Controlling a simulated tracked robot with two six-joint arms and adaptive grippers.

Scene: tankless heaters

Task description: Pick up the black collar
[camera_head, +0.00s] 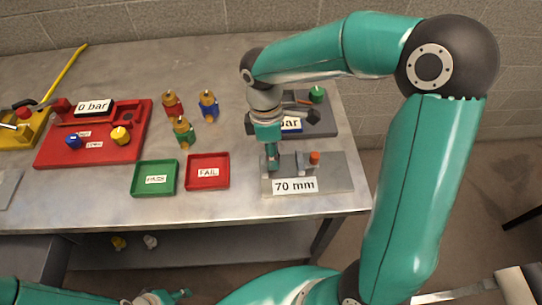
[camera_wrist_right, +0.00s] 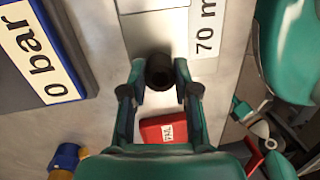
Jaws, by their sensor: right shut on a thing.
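The black collar (camera_wrist_right: 159,70) sits between the fingertips of my right gripper (camera_wrist_right: 158,80), which is shut on it. In the head view my right gripper (camera_head: 272,160) points down at the left end of the grey plate (camera_head: 335,181) labelled 70 mm. The collar is not clear in that view, and I cannot tell whether it still touches the plate. My left gripper (camera_head: 165,297) shows only partly at the bottom edge of the head view, and its jaw state is unclear.
An orange-topped part (camera_head: 314,158) stands on the 70 mm plate. A green tray (camera_head: 154,192) and a red FAIL tray (camera_head: 207,185) lie to the left. Several brass-topped fittings stand behind them. A dark grey block (camera_head: 326,124) lies behind my right gripper. A red fixture (camera_head: 55,152) stands farther left.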

